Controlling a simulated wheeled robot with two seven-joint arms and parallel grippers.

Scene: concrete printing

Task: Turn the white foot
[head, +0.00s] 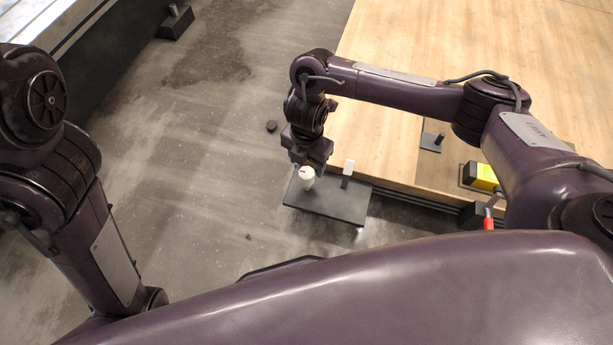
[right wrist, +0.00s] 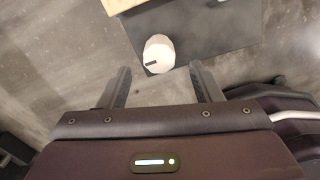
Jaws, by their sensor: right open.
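The white foot (head: 307,174) is a small white rounded piece on a dark plate (head: 335,203) beside the wooden table. In the right wrist view the white foot (right wrist: 158,54) shows a dark mark on its face, near the plate's (right wrist: 215,30) edge. My right gripper (head: 309,160) is just above and beside the foot in the head view. In the right wrist view its two fingers (right wrist: 160,84) are apart, with the foot ahead of the gap between them and nothing held. My left arm shows at the left, but its gripper is out of view.
A wooden table (head: 400,150) fills the upper right. A white tab on a dark post (head: 347,172) stands at the plate's back edge. A yellow box (head: 484,176) and a red-tipped part (head: 488,220) lie to the right. Grey floor (head: 200,170) is mostly open at the left.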

